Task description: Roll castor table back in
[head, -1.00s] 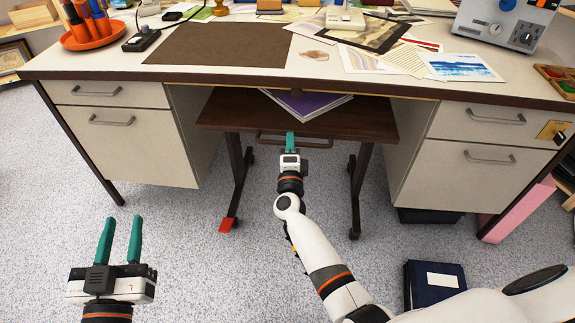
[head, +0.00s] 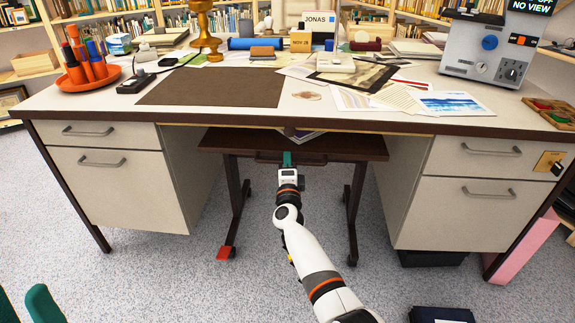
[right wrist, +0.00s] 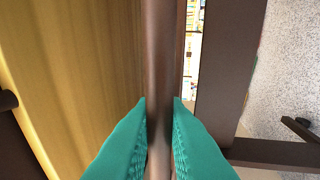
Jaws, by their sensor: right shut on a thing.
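The castor table (head: 345,148) is a low dark brown table in the desk's knee space, with dark legs on castors. Most of its top is hidden under the desk. A sliver of a purple-covered book (head: 308,137) shows on it. My right gripper (head: 287,160) is shut on the bar handle (head: 265,158) at the table's front. In the right wrist view, the teal fingers (right wrist: 160,120) close on both sides of the brown bar (right wrist: 160,50). My left gripper (head: 24,302) shows only its teal fingertips at the bottom left, apart and empty.
The desk (head: 110,190) has drawer pedestals on both sides of the table. A red pedal-like piece (head: 225,252) sits at the table's left foot. A dark blue binder (head: 440,315) and a pink board (head: 525,247) are at right. The carpet in front is mostly clear.

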